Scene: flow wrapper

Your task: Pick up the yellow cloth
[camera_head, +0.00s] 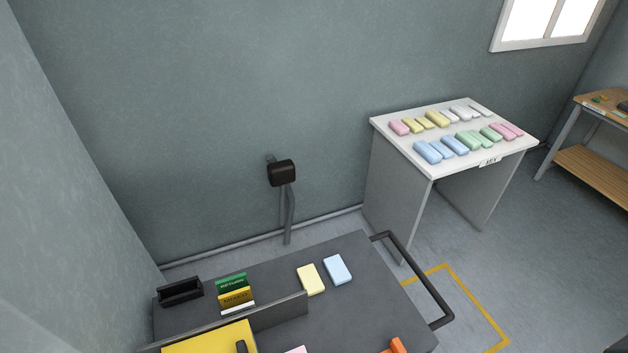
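A pale yellow folded cloth (311,279) lies flat on the dark grey cart top (365,300), just left of a light blue cloth (337,269). More yellow cloths (437,118) lie in the back row on the white table (484,157) at the right, among pink, white, blue and green ones. Neither of my grippers shows in the head view.
The cart carries a black tray (180,291), green and yellow boxes (236,290), a grey divider (280,314), a yellow panel (200,340), and a partly cut-off orange object (396,346). A black handle (420,277) juts from its right side. A wooden bench (592,172) stands far right.

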